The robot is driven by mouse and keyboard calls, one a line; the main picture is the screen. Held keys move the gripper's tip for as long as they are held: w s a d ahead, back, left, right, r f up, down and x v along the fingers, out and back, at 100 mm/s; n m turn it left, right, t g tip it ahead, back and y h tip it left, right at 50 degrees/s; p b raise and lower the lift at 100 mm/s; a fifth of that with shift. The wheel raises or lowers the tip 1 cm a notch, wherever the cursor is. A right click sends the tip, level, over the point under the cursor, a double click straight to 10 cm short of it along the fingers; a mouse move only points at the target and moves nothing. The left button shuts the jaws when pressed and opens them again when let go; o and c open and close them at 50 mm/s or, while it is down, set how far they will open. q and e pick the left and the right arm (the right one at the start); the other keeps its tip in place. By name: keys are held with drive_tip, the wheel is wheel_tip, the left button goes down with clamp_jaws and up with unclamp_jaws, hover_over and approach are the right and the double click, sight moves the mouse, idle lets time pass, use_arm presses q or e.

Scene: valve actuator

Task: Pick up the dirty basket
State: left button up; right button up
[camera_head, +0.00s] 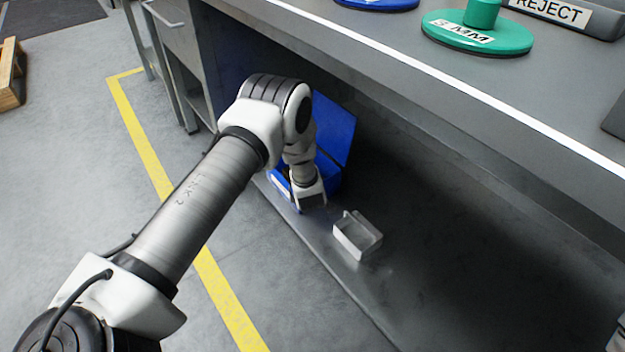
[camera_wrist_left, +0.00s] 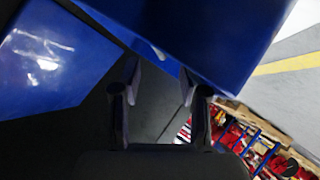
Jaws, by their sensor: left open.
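A small pale grey basket (camera_head: 357,236) sits on the low shelf under the workbench, right of my left gripper (camera_head: 310,203). It looks open at the top; I cannot tell whether it is dirty. My left arm reaches under the bench, with its gripper at the front of a blue box with a raised lid (camera_head: 336,128). In the left wrist view the gripper (camera_wrist_left: 158,82) is open, with its fingers close to the blue box (camera_wrist_left: 205,40). Nothing shows clearly between them, and I cannot tell whether they touch the box. The right gripper is not in view.
The bench top (camera_head: 430,85) overhangs the shelf (camera_head: 330,257). A green disc marked MM (camera_head: 480,40) and a REJECT tray (camera_head: 590,22) stand on it. The shelf right of the basket is dark and looks clear. A yellow line (camera_head: 140,135) crosses the floor.

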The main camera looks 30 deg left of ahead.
use_arm(q)
drive_tip(key=b+x, duration=0.4)
drive_tip(key=x, duration=0.3)
drive_tip(key=shift+s+a, duration=0.1)
drive_tip(key=shift+a, duration=0.05)
drive_tip(key=shift+w+a, duration=0.15)
drive_tip(key=shift+w, duration=0.15)
drive_tip(key=shift+r, duration=0.15)
clamp_jaws()
drive_tip(key=shift+s, duration=0.1)
